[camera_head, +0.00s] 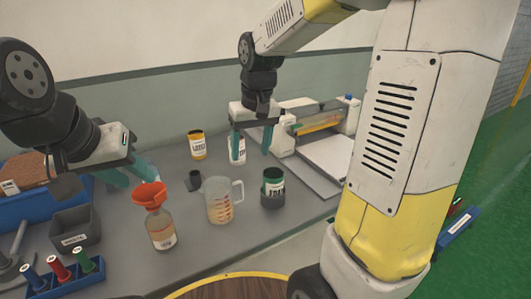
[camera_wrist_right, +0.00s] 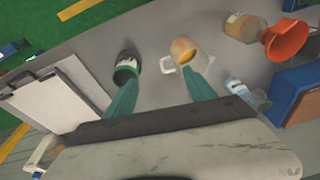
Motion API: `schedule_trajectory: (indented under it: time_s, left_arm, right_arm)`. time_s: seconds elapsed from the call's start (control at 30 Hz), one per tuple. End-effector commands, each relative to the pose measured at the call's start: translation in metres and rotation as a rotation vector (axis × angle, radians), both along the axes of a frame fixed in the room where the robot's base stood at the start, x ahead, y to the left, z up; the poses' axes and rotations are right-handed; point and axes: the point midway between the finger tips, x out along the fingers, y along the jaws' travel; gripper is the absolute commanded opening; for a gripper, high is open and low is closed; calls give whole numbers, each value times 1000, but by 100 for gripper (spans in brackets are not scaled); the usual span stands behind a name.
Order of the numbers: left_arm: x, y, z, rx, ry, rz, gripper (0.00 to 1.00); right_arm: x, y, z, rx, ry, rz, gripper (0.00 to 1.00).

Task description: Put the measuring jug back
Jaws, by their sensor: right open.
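The measuring jug (camera_head: 219,203) is clear with orange-red markings and stands upright on the grey bench, its handle to the right. It also shows in the right wrist view (camera_wrist_right: 184,51), beyond the fingertips. My right gripper (camera_head: 252,142) is open, above the bench behind the jug and apart from it; its teal fingers show empty in the right wrist view (camera_wrist_right: 165,95). My left gripper (camera_head: 130,174) has its teal fingers spread, left of the jug and behind the funnel bottle, with nothing visible between them.
A bottle with an orange funnel (camera_head: 161,224) stands left of the jug, a dark green can (camera_head: 272,188) right of it. A small black cup (camera_head: 194,180) is close behind. A yellow can (camera_head: 197,146) stands farther back. A clipboard (camera_head: 327,160) lies right; a grey bin (camera_head: 75,227) sits left.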

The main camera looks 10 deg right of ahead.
Motion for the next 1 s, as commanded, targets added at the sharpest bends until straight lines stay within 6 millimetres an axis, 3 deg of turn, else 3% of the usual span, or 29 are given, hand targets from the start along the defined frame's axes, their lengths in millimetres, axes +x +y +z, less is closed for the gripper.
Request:
schedule_trajectory:
  time_s: [0.03, 0.2, 0.43, 0.63, 1.0]
  left_arm:
    - [0, 0, 0, 0, 0, 0, 36]
    - [0, 0, 0, 0, 0, 0, 36]
    - [0, 0, 0, 0, 0, 0, 36]
    - [0, 0, 0, 0, 0, 0, 36]
    - [0, 0, 0, 0, 0, 0, 36]
  right_arm:
    - [-17, -9, 16, 18, -42, -20, 64]
    - [-73, -29, 46, 79, -165, -73, 64]
    - [-132, -43, 60, 140, -304, -126, 64]
    - [-151, -45, 59, 159, -351, -142, 64]
    - [-152, -45, 59, 161, -354, -143, 64]
